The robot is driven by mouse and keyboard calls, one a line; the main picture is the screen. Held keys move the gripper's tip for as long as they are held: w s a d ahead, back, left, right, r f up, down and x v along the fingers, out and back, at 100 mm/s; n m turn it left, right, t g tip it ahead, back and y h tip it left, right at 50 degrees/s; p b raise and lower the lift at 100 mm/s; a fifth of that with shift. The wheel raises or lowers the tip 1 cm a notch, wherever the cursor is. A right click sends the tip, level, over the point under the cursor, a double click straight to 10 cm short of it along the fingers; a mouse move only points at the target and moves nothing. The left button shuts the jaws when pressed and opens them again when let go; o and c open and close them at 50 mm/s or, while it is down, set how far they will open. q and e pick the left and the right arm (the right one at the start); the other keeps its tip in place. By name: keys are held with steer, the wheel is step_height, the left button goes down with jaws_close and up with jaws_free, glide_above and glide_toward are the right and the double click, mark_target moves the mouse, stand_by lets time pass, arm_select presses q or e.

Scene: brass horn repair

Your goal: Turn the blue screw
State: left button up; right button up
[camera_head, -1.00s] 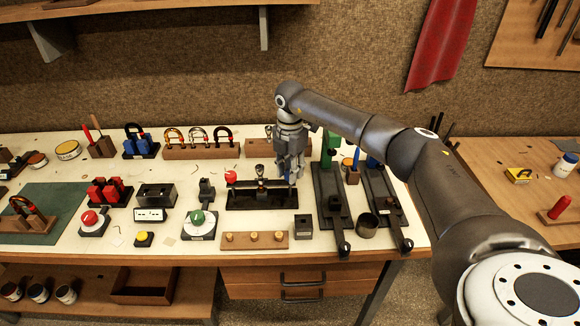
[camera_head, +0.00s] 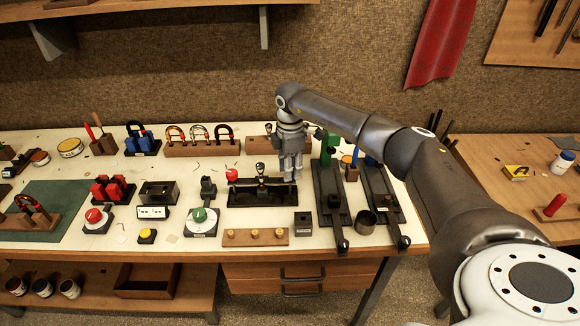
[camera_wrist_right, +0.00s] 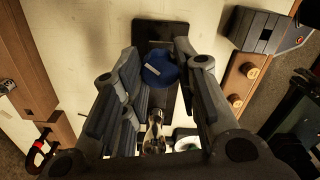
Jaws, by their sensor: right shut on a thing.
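The blue screw (camera_wrist_right: 160,68) shows as a round blue head with a pale mark in the right wrist view, between the finger pads of my right gripper. The gripper (camera_head: 291,178) points down over the right end of a black fixture (camera_head: 262,196) and is shut on the screw. In the head view the fingers hide the screw. The fixture's black base also shows in the wrist view (camera_wrist_right: 152,30), with a shiny metal part (camera_wrist_right: 155,135) beyond the screw. A red knob (camera_head: 232,174) stands at the fixture's left end. My left gripper is not in view.
Long black rail fixtures (camera_head: 333,205) stand close to the right of my gripper. A small dark block (camera_head: 303,222) and a wooden strip with brass knobs (camera_head: 255,238) lie in front. Horseshoe-shaped parts on a wooden rack (camera_head: 202,149) stand behind, to the left.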

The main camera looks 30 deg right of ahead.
steer(key=shift+d+r, duration=0.1)
steer(key=shift+d, duration=0.05)
steer(key=o, duration=1)
steer(key=shift+r, duration=0.15)
step_height(320, 180, up, 12)
steer(key=shift+f, duration=0.25)
